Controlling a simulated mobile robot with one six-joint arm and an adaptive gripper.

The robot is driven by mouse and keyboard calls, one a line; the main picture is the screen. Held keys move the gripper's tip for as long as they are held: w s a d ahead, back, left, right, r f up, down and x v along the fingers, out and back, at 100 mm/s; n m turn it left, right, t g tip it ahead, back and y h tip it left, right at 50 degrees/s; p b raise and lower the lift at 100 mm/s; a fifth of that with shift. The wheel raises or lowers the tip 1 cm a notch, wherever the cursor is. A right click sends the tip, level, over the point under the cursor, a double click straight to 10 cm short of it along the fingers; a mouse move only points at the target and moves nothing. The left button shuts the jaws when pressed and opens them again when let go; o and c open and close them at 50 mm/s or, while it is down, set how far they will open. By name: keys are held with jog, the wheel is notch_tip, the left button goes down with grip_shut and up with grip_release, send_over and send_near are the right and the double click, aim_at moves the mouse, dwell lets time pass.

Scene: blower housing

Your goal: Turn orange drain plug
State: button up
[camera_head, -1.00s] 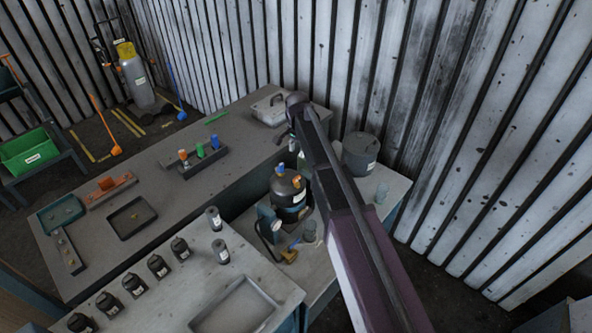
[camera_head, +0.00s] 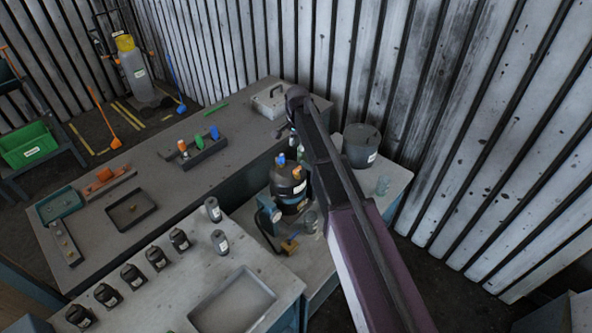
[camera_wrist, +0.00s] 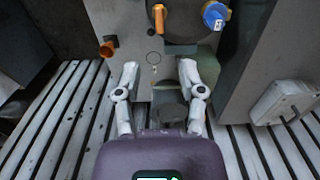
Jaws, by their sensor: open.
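The black blower housing (camera_head: 288,189) stands on the bench left of my arm in the head view. A blue cap (camera_head: 281,159) and an orange part (camera_head: 297,172) are on its top. In the wrist view the dark round housing top (camera_wrist: 185,28) is at the upper edge, with an orange lever (camera_wrist: 159,18) and a blue cap (camera_wrist: 214,15). A separate orange plug-like piece (camera_wrist: 107,48) is at the upper left; I cannot tell which orange part is the drain plug. My gripper (camera_wrist: 158,70) is open and empty, its fingers apart below the housing top in that view.
A grey drum (camera_head: 361,147) stands right of my arm. A row of dark bottles (camera_head: 133,279) and a shallow tray (camera_head: 232,300) are on the near bench. A brass-coloured piece (camera_head: 289,246) lies near the housing. The ribbed wall is close on the right.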

aim_at(297, 168)
jog(key=shift+f+b, duration=5.55)
jog(key=shift+f, duration=0.3)
grip_shut()
jog(key=shift+a, duration=0.1)
